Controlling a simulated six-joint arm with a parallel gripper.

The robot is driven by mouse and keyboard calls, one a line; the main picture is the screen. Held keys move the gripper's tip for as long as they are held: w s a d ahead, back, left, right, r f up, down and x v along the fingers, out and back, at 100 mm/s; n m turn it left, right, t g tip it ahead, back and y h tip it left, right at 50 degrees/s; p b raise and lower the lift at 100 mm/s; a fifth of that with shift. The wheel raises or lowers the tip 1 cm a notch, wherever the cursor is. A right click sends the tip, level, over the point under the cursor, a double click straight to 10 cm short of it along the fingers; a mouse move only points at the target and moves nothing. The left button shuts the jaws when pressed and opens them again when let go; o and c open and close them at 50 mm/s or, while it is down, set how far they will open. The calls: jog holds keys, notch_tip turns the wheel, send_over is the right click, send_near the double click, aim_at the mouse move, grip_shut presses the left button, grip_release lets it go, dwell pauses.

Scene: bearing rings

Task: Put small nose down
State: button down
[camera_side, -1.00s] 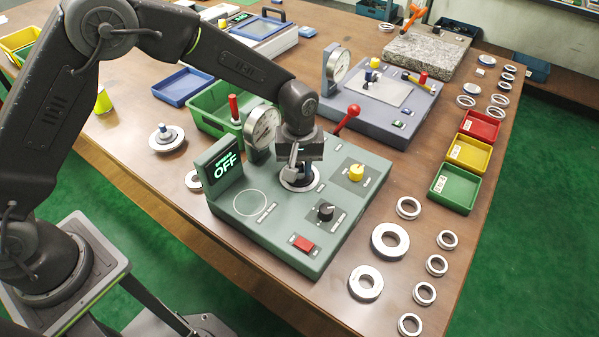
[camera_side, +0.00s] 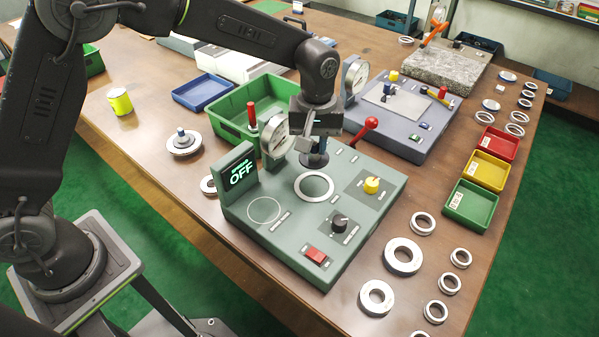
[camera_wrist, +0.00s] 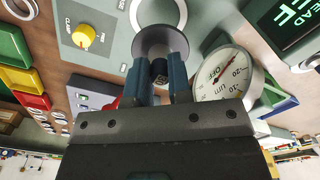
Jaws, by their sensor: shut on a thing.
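My gripper (camera_side: 317,150) is shut on the small nose, a dark round disc (camera_side: 315,160) with a short post. It holds the disc above the grey-green gauge station (camera_side: 285,235), apart from it. In the wrist view the two blue fingers (camera_wrist: 161,72) close on the post, and the grey disc (camera_wrist: 163,39) lies beyond them. A pale ring (camera_side: 314,198) lies on the station below and in front of the disc; part of it shows in the wrist view (camera_wrist: 136,14). Another nose (camera_side: 183,146), a wider disc with a blue-grey knob, stands on the table to the left.
The dial gauge (camera_side: 275,138) and a red lever (camera_side: 367,126) stand close to my gripper. A green bin (camera_side: 225,128) is behind left. Several loose rings (camera_side: 403,256) lie to the right.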

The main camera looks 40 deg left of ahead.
jog(key=s+a+r, duration=0.1)
jog(key=s+a, duration=0.3)
jog(key=s, duration=0.7)
jog(key=f, duration=0.5)
jog(key=shift+s+a+f, duration=0.2)
jog(key=shift+s+f, duration=0.1)
jog(key=shift+f, duration=2.1)
jog(key=shift+f, duration=0.15)
jog(key=c, duration=1.1)
grip_release()
jog(key=shift+o, duration=0.2)
